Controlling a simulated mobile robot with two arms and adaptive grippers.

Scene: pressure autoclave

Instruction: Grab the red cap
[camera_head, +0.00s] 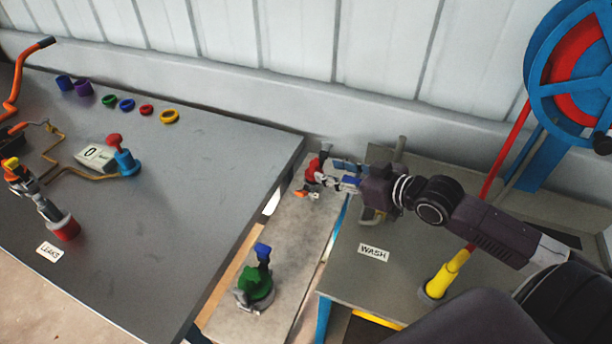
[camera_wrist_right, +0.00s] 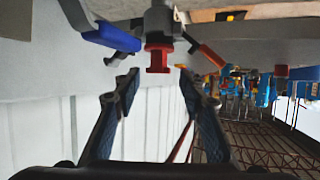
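A red cap-like piece (camera_head: 313,170) sits at the far end of the narrow grey bench, on a fitting with small orange and blue parts. In the right wrist view the red piece (camera_wrist_right: 158,58) is attached to a grey body between a blue handle and an orange-red handle. My right gripper (camera_head: 338,180) comes in from the right beside it. In the wrist view the right gripper (camera_wrist_right: 160,76) is open, its fingertips apart on either side of the red piece's line and a little short of it. Nothing is between the fingers. My left gripper is not in view.
A green-bodied fitting with a blue top (camera_head: 256,285) stands nearer on the narrow bench (camera_head: 290,235). The left table (camera_head: 170,210) holds coloured rings, a gauge (camera_head: 96,156) and a red-based fitting (camera_head: 65,228). The WASH table (camera_head: 350,280) and a blue-red wheel (camera_head: 575,65) are right.

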